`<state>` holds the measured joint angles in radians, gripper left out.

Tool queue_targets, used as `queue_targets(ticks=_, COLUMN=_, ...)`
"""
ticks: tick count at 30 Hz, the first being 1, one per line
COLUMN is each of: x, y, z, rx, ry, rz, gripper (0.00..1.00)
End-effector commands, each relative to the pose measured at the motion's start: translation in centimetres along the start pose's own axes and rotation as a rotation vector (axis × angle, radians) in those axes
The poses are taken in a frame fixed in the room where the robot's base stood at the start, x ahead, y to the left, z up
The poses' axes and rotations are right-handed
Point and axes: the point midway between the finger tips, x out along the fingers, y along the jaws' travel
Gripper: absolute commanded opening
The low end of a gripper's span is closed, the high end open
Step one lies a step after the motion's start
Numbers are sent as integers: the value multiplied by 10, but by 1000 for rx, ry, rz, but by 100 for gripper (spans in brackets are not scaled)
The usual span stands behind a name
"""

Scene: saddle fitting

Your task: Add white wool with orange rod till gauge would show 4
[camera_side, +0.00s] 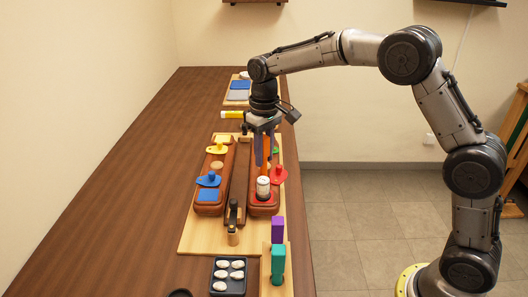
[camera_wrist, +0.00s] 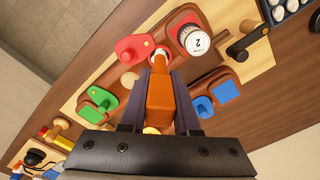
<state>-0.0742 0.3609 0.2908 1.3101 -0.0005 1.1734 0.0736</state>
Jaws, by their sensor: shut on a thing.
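My gripper (camera_side: 264,152) is shut on the orange rod (camera_wrist: 158,103), which points down between the fingers in the wrist view. The rod's far end meets a pale, pinkish-white round spot (camera_wrist: 160,52) beside the red tab; I cannot tell whether this is wool. In the side view the gauge (camera_side: 263,187) stands on the red end of the right wooden trough, just in front of the rod. White lumps, perhaps wool, lie in a dark tray (camera_side: 219,291) at the front.
Red (camera_side: 278,175), green (camera_side: 276,150), blue (camera_side: 208,181) and yellow (camera_side: 217,150) tabs stick out of the two troughs. Purple (camera_side: 277,230) and teal (camera_side: 278,262) blocks stand at front right. The table's left side is clear.

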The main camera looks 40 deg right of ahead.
Motion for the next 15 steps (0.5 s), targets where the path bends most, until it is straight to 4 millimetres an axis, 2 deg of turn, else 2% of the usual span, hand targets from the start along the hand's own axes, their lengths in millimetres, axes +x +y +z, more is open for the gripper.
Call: queue_targets(ticks=15, x=10, y=0, z=0, rx=0, ry=0, rz=0, gripper=0)
